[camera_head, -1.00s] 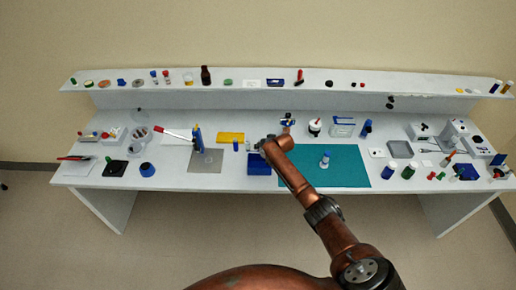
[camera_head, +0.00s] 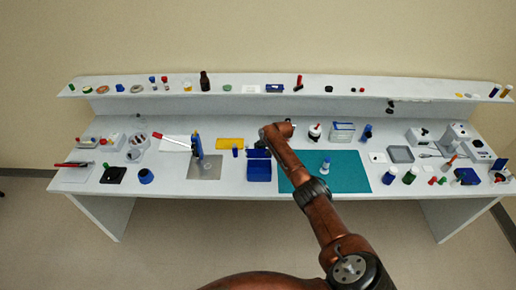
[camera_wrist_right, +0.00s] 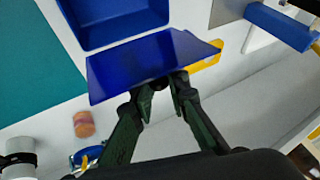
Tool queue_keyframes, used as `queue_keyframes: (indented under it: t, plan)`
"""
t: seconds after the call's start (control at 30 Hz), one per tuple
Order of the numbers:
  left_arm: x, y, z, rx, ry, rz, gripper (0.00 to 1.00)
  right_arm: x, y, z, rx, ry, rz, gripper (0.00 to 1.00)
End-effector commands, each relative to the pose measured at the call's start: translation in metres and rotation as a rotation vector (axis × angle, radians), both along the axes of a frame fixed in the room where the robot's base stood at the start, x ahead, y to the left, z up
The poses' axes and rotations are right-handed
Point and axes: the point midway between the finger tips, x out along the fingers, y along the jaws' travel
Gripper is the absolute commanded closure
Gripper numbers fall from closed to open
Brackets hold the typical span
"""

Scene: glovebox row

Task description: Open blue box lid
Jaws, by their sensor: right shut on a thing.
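The blue box (camera_head: 259,173) stands on the white table just left of the teal mat. In the right wrist view its hollow inside (camera_wrist_right: 115,22) shows, uncovered. The blue lid (camera_wrist_right: 150,62) is a flat panel along one edge of the box, swung away from the opening; it also shows behind the box in the head view (camera_head: 258,154). My right gripper (camera_wrist_right: 160,84) is shut on the lid's outer edge. In the head view the right gripper (camera_head: 268,143) is behind the box, partly hidden by my arm. My left gripper is not in view.
The teal mat (camera_head: 345,172) lies right of the box, with a blue-and-white bottle (camera_head: 326,166) on it. A yellow tray (camera_head: 230,143) and a small blue cylinder (camera_head: 235,152) are to the left. A grey plate with a blue upright (camera_head: 197,148) stands farther left.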

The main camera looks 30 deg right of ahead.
Motion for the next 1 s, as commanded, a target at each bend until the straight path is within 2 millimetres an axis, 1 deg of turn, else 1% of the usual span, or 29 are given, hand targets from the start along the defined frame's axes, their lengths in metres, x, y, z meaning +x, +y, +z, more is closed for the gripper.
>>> queue_keyframes:
  t: [0.03,0.33,0.37,0.6,0.77,0.87,1.0]
  plan:
    - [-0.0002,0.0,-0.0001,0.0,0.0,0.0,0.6,0.0023,-0.0031,0.0038,-0.005,-0.008,-0.003,1.0]
    - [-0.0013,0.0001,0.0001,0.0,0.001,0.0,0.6,0.0025,-0.0041,0.0046,-0.006,-0.01,-0.004,1.0]
    - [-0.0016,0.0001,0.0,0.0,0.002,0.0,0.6,0.0025,-0.0042,0.0048,-0.006,-0.01,-0.004,0.85]
    - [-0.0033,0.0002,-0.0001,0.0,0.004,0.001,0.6,0.0015,-0.0026,0.0028,-0.004,-0.005,-0.002,0.69]
    - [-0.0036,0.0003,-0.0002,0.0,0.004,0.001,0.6,0.0011,-0.0019,0.002,-0.003,-0.004,-0.001,0.69]
    - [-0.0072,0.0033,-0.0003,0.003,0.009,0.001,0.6,0.0008,-0.0018,0.002,-0.003,-0.003,-0.001,0.69]
    - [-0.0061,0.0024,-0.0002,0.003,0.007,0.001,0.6,-0.0016,-0.0024,0.0056,-0.002,-0.004,-0.001,0.69]
